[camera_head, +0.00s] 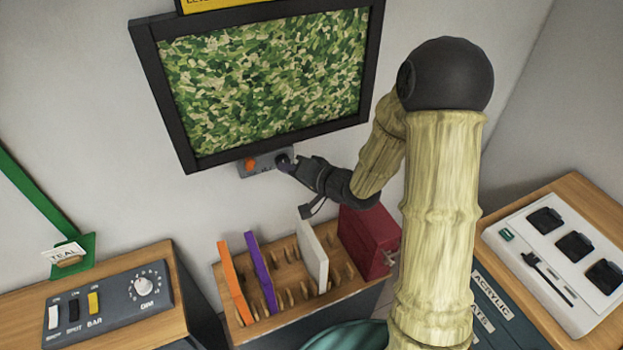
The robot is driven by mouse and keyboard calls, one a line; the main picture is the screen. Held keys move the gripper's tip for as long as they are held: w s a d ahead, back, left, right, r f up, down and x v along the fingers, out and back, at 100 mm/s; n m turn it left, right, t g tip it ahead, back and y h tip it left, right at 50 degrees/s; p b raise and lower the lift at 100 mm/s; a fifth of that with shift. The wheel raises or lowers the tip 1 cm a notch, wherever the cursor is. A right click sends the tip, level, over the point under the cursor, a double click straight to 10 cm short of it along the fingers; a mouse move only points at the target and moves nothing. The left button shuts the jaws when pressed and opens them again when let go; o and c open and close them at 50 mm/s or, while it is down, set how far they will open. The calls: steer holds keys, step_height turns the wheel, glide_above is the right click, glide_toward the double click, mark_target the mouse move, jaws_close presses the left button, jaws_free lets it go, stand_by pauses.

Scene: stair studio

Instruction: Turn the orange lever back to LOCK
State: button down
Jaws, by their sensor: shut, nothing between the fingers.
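A small orange lever (250,164) shows on the left part of a grey wall plate (244,173) just below the framed green picture. The markings on the plate are too small to read, so I cannot tell which position the lever is at. My gripper (289,164) is shut and empty at the right end of the plate, to the right of the lever and apart from it. It hides the plate's right end. I cannot tell whether the fingertips touch the plate.
A large black-framed picture (177,110) hangs right above the plate. Below stands a wooden rack (240,325) with orange, purple and white panels and a dark red box (366,240). A switch panel (110,312) is at lower left, a white console (520,232) at right.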

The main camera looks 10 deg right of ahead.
steer(key=v, duration=0.7)
steer(key=shift+s+d+r+b, duration=0.15)
steer(key=shift+s+d+b, duration=0.1)
steer(key=shift+b, duration=0.05)
steer(key=s+d+f+n+g+h, duration=0.1)
steer(key=s+d+f+g+h, duration=0.15)
steer(key=d+h, duration=0.6)
steer(key=s+f+n+g+h, duration=0.1)
steer(key=s+g, duration=0.4)
steer(key=s, duration=0.6)
steer(key=shift+s+n+h, duration=0.35)
steer(key=shift+n+h, duration=0.1)
steer(key=shift+n, duration=0.05)
steer(key=shift+f, duration=0.2)
